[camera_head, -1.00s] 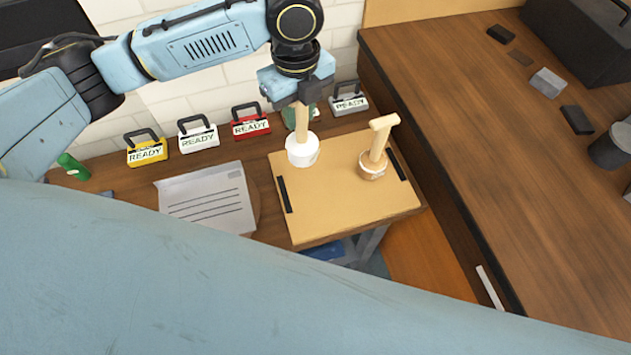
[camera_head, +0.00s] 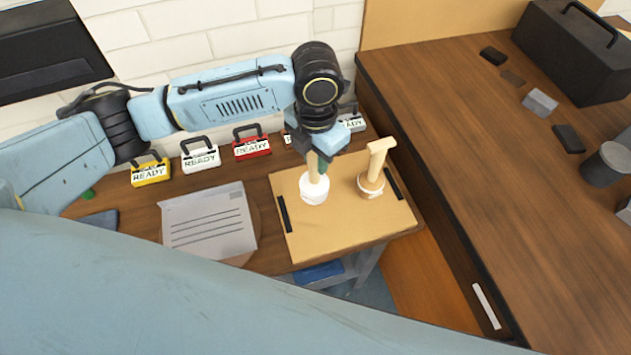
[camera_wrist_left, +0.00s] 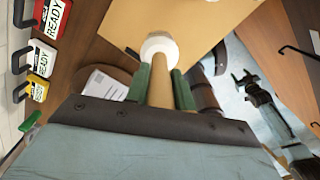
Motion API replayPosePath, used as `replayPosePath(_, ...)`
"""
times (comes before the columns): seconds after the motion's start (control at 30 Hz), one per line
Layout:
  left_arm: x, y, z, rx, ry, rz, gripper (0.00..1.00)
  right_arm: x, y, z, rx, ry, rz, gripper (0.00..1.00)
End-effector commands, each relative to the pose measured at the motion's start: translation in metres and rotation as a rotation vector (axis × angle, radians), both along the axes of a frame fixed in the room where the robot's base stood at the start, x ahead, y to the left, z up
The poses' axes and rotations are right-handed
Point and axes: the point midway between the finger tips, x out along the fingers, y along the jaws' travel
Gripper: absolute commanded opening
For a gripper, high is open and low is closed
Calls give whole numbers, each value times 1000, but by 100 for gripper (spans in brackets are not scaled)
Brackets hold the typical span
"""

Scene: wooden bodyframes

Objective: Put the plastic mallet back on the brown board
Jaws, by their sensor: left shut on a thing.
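The plastic mallet (camera_head: 314,190) has a white head and a wooden handle. My left gripper (camera_head: 317,165) is shut on its handle, with the head hanging down over the left part of the brown board (camera_head: 335,235). In the left wrist view the handle runs between the green fingers of my left gripper (camera_wrist_left: 160,88), and the white head (camera_wrist_left: 158,46) is beyond them over the board. I cannot tell whether the head touches the board. A second mallet (camera_head: 371,184), with a wooden head, stands upright on the board to the right.
White paper sheets (camera_head: 209,222) lie left of the board. A row of small boxes marked READY, including a yellow (camera_head: 151,174), a white (camera_head: 200,157) and a red one (camera_head: 251,147), stands along the wall. A higher wooden counter (camera_head: 480,150) rises to the right.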

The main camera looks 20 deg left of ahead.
Motion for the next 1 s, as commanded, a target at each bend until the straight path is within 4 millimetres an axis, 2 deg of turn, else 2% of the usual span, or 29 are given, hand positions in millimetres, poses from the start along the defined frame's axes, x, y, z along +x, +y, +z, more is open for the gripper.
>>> replayPosePath(0.03,-1,0,-9,0,1,1,0,0,0,0,0,0,0,53)
replayPosePath(0.27,0,0,-28,0,-1,1,0,1,0,-1,0,-1,0,53)
replayPosePath(0.5,0,0,-58,0,-1,1,0,1,0,-2,1,-2,-1,53)
replayPosePath(0.87,0,0,-62,-1,-3,2,0,2,0,-3,0,-4,-1,53)
replayPosePath(0.9,0,0,-62,0,-2,2,28,2,0,-2,0,-4,-1,53)
replayPosePath(1.0,0,0,-62,0,-2,2,41,2,0,-2,0,-4,-1,53)
